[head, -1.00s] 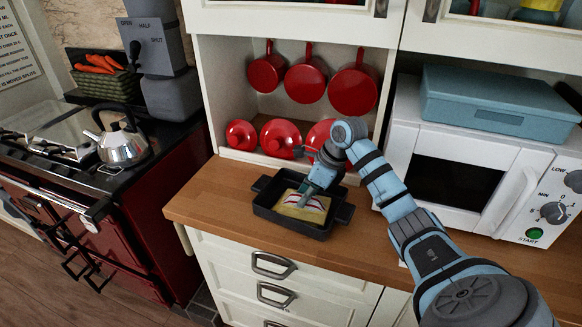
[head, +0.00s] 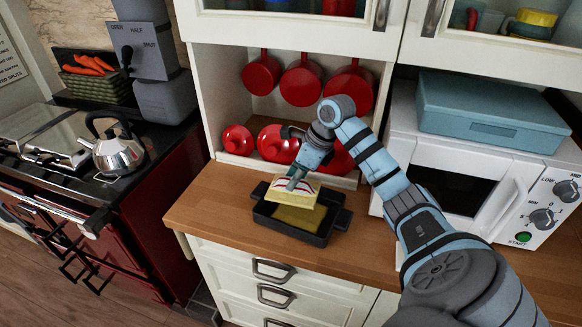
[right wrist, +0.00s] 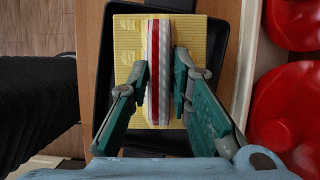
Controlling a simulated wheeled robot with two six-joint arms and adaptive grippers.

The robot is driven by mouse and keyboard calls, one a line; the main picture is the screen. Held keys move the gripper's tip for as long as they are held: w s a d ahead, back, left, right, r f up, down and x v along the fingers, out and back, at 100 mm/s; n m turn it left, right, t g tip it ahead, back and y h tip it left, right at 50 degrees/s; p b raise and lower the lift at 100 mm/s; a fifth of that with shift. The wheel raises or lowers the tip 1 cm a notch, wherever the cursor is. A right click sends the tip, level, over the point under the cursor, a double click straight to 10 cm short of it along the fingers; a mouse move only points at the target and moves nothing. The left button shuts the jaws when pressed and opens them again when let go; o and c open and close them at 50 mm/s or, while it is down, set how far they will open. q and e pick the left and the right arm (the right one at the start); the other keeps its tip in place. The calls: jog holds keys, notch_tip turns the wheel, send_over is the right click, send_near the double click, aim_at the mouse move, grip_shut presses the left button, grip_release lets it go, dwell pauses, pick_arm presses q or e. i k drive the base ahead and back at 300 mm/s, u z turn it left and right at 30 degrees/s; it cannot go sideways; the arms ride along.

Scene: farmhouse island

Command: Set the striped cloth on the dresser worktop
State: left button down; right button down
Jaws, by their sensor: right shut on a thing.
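In the right wrist view the cloth (right wrist: 159,75) stands as a narrow ridge between the two fingers (right wrist: 160,88). A ridged yellow piece (right wrist: 128,42) shows on both sides of it there. In the head view a yellow surface (head: 298,219) lies in the tray beneath the cloth. My left gripper is not in view.
Red pans (head: 301,86) hang and red lids (head: 275,146) stand in the niche behind. A white microwave (head: 448,190) with a blue box (head: 490,110) on top stands at right. Bare worktop lies left and right of the tray. A kettle (head: 117,152) sits on the stove.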

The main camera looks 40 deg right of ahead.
aim_at(212, 204)
jog(key=u, duration=0.45)
jog(key=k, duration=0.6)
jog(key=u, duration=0.9)
jog(key=i, duration=0.8)
jog(key=z, duration=0.85)
jog(key=i, duration=0.6)
jog(key=z, duration=0.65)
